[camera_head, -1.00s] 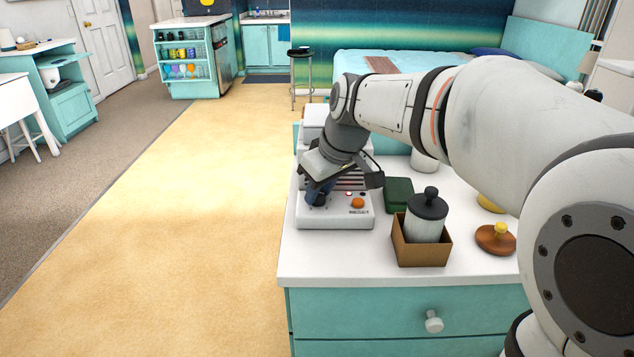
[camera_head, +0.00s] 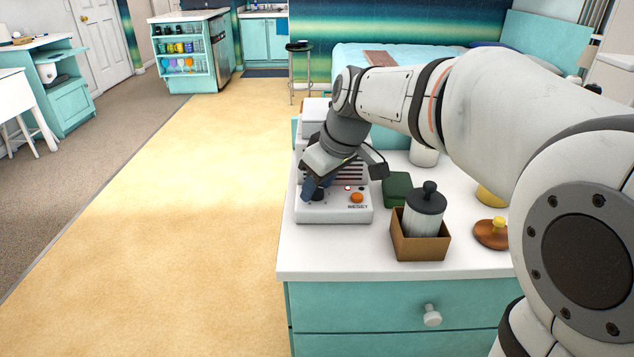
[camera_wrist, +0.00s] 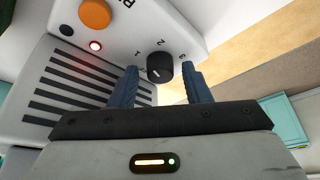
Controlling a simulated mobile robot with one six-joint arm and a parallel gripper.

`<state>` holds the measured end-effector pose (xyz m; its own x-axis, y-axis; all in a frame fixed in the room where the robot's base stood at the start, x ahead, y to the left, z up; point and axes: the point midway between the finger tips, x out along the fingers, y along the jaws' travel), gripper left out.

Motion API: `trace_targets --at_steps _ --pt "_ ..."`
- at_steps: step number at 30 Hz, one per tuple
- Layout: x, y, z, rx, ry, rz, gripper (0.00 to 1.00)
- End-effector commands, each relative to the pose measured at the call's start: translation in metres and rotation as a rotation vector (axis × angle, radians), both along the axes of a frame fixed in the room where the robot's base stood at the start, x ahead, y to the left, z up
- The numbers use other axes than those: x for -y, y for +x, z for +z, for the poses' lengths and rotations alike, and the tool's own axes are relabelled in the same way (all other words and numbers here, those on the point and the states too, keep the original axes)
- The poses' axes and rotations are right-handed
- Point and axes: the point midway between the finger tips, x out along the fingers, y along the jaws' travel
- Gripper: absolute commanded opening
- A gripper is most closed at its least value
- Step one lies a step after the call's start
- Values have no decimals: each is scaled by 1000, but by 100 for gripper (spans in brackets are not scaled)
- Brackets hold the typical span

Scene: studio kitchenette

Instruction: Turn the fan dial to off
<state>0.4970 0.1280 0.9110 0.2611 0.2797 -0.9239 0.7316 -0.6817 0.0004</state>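The fan dial is a small black knob (camera_head: 318,195) on the front panel of a white unit (camera_head: 335,213). My gripper (camera_head: 309,187) is at the dial, tilted downward. In the wrist view my gripper (camera_wrist: 161,72) has its two blue fingers apart, one on each side of the dial, with visible gaps. In the head view a finger shows just left of the dial.
The unit also has an orange button (camera_head: 356,197), a small red light (camera_wrist: 96,46) and dark vent slots (camera_wrist: 75,85). A green box (camera_head: 397,188), a black-lidded jar (camera_head: 424,213) in a brown box (camera_head: 420,250) and a brown knobbed lid (camera_head: 491,233) stand to its right.

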Motion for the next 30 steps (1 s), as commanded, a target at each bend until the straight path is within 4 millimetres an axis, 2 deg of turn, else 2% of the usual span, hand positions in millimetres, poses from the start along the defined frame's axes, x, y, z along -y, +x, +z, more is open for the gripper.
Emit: trace_targets --at_steps 10,21,25,30 --pt "1 -1 4 1 1 0 48" --pt "17 -15 58 2 1 -1 48" --pt "21 -19 70 1 0 0 48" --pt "22 -20 73 0 0 0 48"
